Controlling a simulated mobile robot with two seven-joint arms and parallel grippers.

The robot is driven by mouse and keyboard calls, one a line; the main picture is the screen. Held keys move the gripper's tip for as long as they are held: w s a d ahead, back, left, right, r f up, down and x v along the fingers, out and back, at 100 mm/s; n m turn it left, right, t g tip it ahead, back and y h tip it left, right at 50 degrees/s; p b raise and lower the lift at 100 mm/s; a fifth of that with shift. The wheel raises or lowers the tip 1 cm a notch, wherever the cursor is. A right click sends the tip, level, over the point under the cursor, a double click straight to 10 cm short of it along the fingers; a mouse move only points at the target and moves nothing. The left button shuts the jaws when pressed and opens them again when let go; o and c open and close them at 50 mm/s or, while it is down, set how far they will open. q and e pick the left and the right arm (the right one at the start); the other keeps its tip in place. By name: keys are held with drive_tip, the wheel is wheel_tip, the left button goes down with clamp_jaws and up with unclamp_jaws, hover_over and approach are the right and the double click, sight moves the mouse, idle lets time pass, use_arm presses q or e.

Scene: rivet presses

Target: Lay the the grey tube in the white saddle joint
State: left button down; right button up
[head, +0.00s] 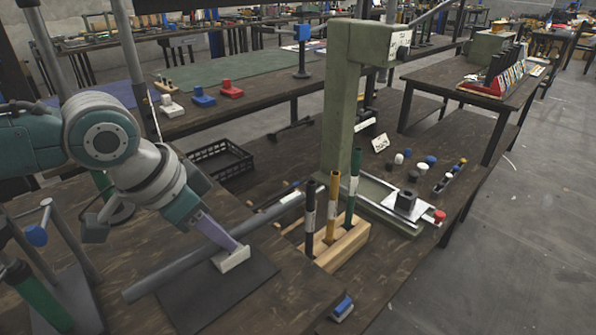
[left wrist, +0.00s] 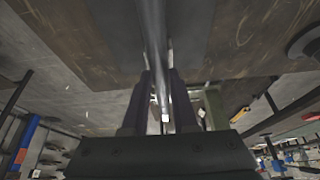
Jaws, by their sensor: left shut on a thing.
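The grey tube (head: 165,278) runs slantwise across the near bench, from a dark mat at lower left up toward the press base. My left gripper (head: 236,247) is shut on the grey tube near its middle, fingers pointing down. In the left wrist view the tube (left wrist: 152,35) passes between the finger ends. A small white block, which looks like the white saddle joint (head: 233,261), sits on the mat right at the fingertips. The fingers and tube partly hide it, and I cannot tell whether the tube rests in it. My right gripper is not in view.
The dark mat (head: 205,300) lies under the block. A wooden rack (head: 343,246) with black, yellow and green upright handles stands close right. The green press (head: 345,100) rises behind it. A black crate (head: 220,160) is beyond the bench. A green-handled tool (head: 42,302) stands at lower left.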

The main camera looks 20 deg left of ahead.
use_arm(q)
drive_tip(key=shift+f+b, duration=0.3)
drive_tip(key=shift+f, duration=0.3)
drive_tip(key=c, duration=0.6)
unclamp_jaws()
drive_tip(key=shift+r, duration=0.15)
drive_tip(key=p+v, duration=0.3)
drive_tip(key=v, duration=0.5)
drive_tip(key=shift+s+a+r, duration=0.1)
drive_tip(key=shift+r, duration=0.1)
drive_tip(key=shift+s+a+r, duration=0.1)
drive_tip(key=shift+s+r, duration=0.2)
drive_tip(key=shift+r, duration=0.3)
